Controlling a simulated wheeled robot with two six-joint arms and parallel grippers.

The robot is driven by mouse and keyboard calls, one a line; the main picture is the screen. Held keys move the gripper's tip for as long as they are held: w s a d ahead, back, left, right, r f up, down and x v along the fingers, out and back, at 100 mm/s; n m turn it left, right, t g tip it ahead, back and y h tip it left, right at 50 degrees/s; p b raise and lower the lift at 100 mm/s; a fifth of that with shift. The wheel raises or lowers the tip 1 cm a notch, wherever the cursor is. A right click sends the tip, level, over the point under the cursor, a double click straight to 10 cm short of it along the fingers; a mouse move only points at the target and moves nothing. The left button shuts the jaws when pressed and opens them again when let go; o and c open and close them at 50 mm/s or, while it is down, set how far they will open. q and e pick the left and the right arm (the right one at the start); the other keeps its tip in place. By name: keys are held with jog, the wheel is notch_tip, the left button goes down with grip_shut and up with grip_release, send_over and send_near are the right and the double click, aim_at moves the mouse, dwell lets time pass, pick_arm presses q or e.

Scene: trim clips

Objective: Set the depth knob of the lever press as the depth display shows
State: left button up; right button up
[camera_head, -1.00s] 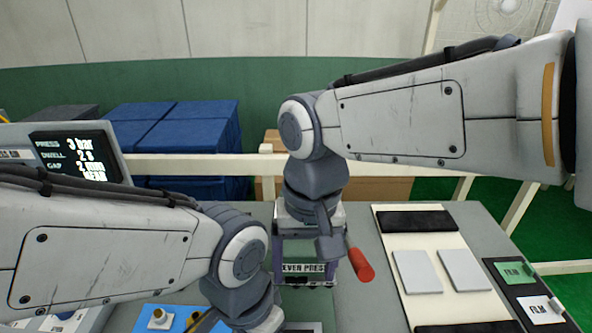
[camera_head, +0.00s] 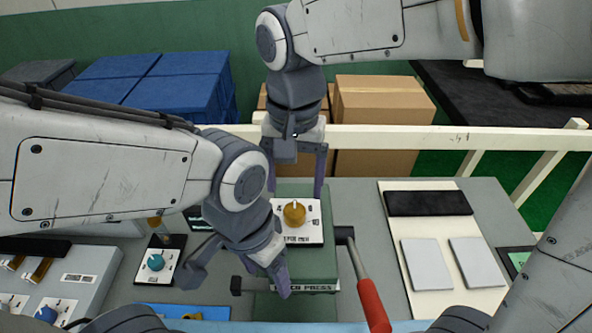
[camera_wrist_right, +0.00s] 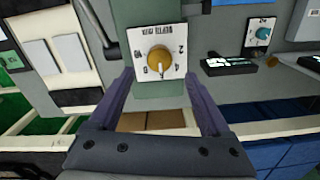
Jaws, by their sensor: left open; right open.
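The lever press (camera_head: 308,284) is a green block in front of me. Its depth knob (camera_head: 294,213), brass-coloured with a pale mark, sits on a white dial plate on top. The knob (camera_wrist_right: 159,59) also shows in the right wrist view, the dial's lettering upside down. My right gripper (camera_head: 296,190) is open, its fingers apart behind and above the knob, not touching it. My left gripper (camera_head: 235,281) is open and empty, left of the press. A small dark display (camera_wrist_right: 229,65) shows pale text too small to read; I cannot tell whether it is the depth display.
The press's red-handled lever (camera_head: 372,305) reaches toward me on the right. A cream board (camera_head: 429,252) with grey plates lies beyond it. A teal knob (camera_head: 156,262) on a dark-edged plate stands at left. A white rail (camera_head: 400,137) runs behind, before cardboard boxes.

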aim_at(295, 210)
notch_tip(295, 210, down, 6)
jog(key=shift+s+d+f+p, duration=0.1)
jog(key=shift+p, duration=0.25)
grip_shut()
jog(key=shift+n, duration=0.4)
jog(key=n+p, duration=0.1)
jog(key=n, duration=0.2)
jog(key=shift+n, duration=0.3)
jog(key=n, duration=0.5)
jog(key=shift+p, duration=0.35)
jog(key=shift+n, duration=0.3)
grip_release()
